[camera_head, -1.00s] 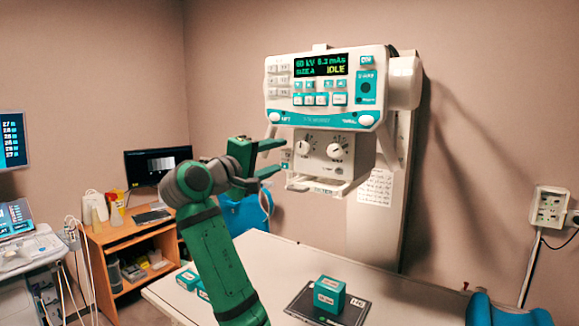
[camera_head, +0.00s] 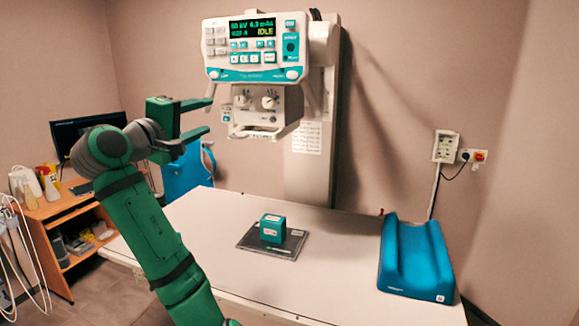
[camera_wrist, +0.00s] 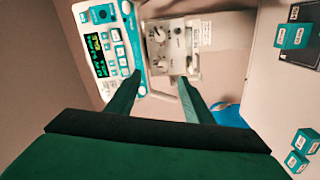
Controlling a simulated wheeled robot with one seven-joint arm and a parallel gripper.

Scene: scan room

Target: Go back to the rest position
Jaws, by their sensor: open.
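My green gripper (camera_head: 206,118) is open and empty, raised in the air at the left of the head view. Its jaws point right, toward the X-ray unit (camera_head: 256,50), whose screen reads IDLE. In the wrist view my two fingers (camera_wrist: 160,98) stand apart with nothing between them, and the unit's knob box (camera_wrist: 170,47) shows beyond them. A teal box (camera_head: 272,228) rests on a dark plate (camera_head: 253,240) on the table (camera_head: 340,235), well apart from my gripper.
A blue cradle-shaped cushion (camera_head: 412,255) lies at the table's right end. A wooden shelf unit (camera_head: 62,215) and a monitor (camera_head: 85,132) stand at the left. Two small teal boxes (camera_wrist: 296,160) show at the wrist view's lower right. Much of the tabletop is bare.

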